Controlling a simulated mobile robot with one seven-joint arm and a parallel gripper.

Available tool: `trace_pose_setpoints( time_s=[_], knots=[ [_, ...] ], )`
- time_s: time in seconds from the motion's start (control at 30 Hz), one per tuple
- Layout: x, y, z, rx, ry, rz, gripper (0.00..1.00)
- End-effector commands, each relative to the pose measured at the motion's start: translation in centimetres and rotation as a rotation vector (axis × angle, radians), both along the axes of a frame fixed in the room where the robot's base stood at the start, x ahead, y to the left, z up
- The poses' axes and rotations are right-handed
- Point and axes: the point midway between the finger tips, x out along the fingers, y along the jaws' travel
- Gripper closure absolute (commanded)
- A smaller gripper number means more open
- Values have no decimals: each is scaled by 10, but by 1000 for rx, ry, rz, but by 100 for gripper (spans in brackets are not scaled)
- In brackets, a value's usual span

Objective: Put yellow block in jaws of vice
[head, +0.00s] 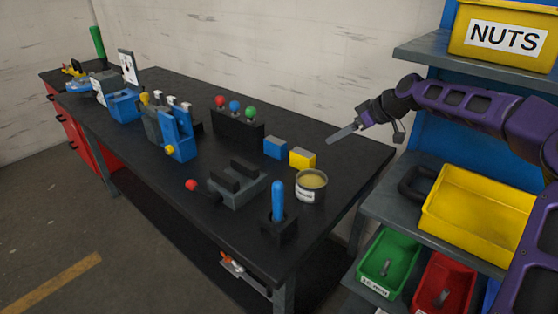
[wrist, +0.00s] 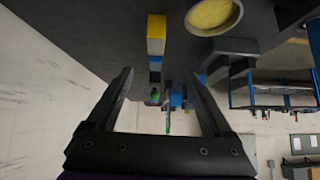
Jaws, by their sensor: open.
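The yellow block (head: 302,158) lies on the black workbench, beside a blue block (head: 275,148). The yellow block also shows in the wrist view (wrist: 156,38), ahead of my open fingers. The vice (head: 237,185) is a grey body with two dark parallel jaws on the bench, left of the yellow block, with a red ball (head: 191,185) at its handle end. The gap between its jaws looks empty. My gripper (head: 340,136) is above the bench's right end, to the right of the yellow block and apart from it. In the wrist view my gripper (wrist: 165,85) is open and empty.
A round tin (head: 311,186) stands close in front of the yellow block. A blue-handled tool (head: 278,208) stands upright in a holder at the front edge. A rack with red, blue and green knobs (head: 237,125) stands behind the vice. Shelves with yellow bins (head: 465,215) are at right.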

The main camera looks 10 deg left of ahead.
Motion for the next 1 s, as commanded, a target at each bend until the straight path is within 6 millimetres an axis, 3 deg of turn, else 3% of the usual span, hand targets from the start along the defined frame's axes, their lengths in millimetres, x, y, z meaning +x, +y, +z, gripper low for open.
trace_pose_setpoints(
  time_s=[0.13, 0.6, 1.0],
  knots=[
    [7, -1, -3, -18, -38, 16, 15],
    [43, 56, -71, -17, -33, 17, 15],
    [60, 78, -100, -16, -32, 16, 15]
  ],
)
